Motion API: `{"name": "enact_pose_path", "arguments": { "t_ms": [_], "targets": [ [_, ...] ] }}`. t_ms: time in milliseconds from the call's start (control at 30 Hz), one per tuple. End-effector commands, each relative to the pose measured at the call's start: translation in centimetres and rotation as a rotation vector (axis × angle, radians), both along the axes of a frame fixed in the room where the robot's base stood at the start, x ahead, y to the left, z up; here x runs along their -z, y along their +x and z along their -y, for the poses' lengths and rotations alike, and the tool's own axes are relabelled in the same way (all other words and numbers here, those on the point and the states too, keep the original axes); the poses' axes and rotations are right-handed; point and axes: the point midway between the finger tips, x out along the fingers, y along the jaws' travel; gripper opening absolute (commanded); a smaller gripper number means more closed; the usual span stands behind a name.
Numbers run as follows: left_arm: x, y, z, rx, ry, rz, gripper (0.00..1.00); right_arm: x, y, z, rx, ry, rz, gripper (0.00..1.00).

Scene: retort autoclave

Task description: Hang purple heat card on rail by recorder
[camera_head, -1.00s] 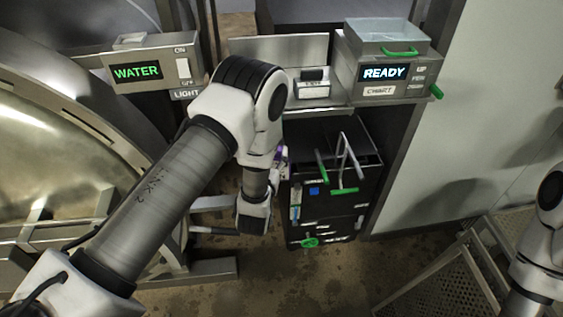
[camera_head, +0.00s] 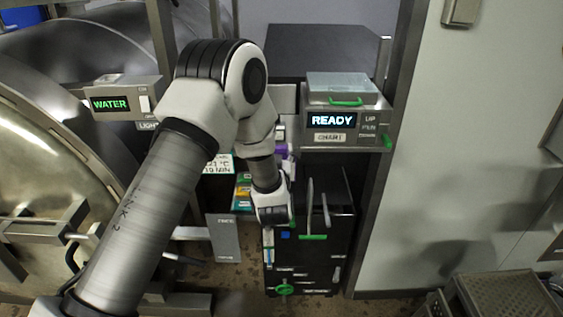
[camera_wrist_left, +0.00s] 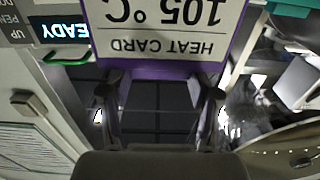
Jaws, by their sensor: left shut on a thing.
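My left gripper (camera_head: 284,163) is shut on the purple heat card (camera_head: 283,149), which is mostly hidden behind my arm in the head view. In the left wrist view the card (camera_wrist_left: 165,45) shows a purple border and a white face reading "105 °C HEAT CARD", upside down there. The fingers of the left gripper (camera_wrist_left: 160,105) stand at its two sides. The recorder (camera_head: 345,132), a metal box with a lit "READY" display, is just right of the card. I cannot make out the rail; my left arm covers the area left of the recorder. My right gripper is out of view.
A black cabinet (camera_head: 330,255) with green handles stands below the recorder. Coloured cards (camera_head: 243,192) show behind my arm. A "WATER" display box (camera_head: 122,98) and the large round metal vessel (camera_head: 35,170) are at left. A perforated metal stand (camera_head: 505,290) is at lower right.

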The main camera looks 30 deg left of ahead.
Motion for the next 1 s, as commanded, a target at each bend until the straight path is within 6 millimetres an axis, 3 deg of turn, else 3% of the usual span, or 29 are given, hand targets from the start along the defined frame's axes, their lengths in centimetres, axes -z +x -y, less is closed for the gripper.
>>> {"name": "enact_pose_path", "arguments": {
  "t_ms": [1000],
  "targets": [
    [0.6,8.0,-4.9,0.001,0.001,0.000,0.29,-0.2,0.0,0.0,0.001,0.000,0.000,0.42]
  ]
}}
